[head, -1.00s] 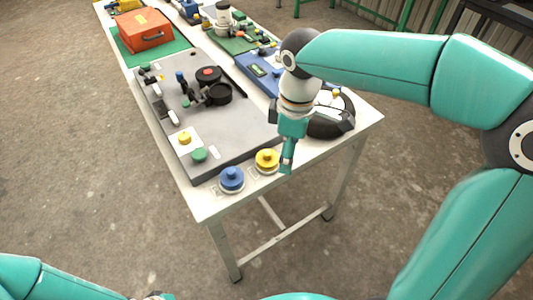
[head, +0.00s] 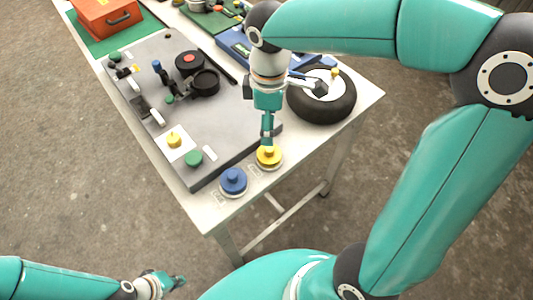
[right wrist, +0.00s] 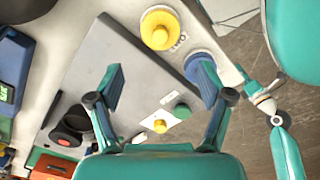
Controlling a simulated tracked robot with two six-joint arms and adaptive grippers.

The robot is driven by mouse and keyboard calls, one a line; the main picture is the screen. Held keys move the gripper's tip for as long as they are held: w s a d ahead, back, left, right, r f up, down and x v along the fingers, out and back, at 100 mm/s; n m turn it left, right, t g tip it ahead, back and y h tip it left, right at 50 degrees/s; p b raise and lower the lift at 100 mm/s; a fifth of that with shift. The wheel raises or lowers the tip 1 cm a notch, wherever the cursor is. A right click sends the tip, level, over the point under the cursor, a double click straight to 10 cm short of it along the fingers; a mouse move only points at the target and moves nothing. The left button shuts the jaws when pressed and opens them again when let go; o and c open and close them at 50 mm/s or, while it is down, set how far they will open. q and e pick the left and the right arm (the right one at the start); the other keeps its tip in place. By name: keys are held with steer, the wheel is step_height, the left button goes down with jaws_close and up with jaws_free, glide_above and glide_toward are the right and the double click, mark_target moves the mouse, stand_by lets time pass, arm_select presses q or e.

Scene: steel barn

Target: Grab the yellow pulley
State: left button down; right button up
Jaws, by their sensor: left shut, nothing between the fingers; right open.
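The yellow pulley (head: 268,155) sits on a pale round base at the near edge of the table, right of the blue pulley (head: 233,181). My right gripper (head: 267,141) points down just behind and above it, its fingers seen edge-on. In the right wrist view the gripper (right wrist: 161,80) is open and empty. There the yellow pulley (right wrist: 160,30) lies beyond the fingertips, and the blue pulley (right wrist: 198,66) is partly hidden by one finger. My left gripper (head: 178,281) is shut and empty, low at the left, away from the table.
A grey board (head: 215,125) with a small yellow knob (head: 173,139), a green knob (head: 194,158) and black parts lies left of the pulleys. An orange toolbox (head: 105,15) is farther back.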

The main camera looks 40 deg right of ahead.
mark_target(269, 148)
step_height(269, 148, down, 12)
steer(key=shift+s+r, duration=0.15)
steer(key=shift+r, duration=0.1)
steer(key=shift+d, duration=0.1)
steer(key=shift+c, duration=0.3)
steer(key=shift+r, duration=0.1)
steer(key=c, duration=1)
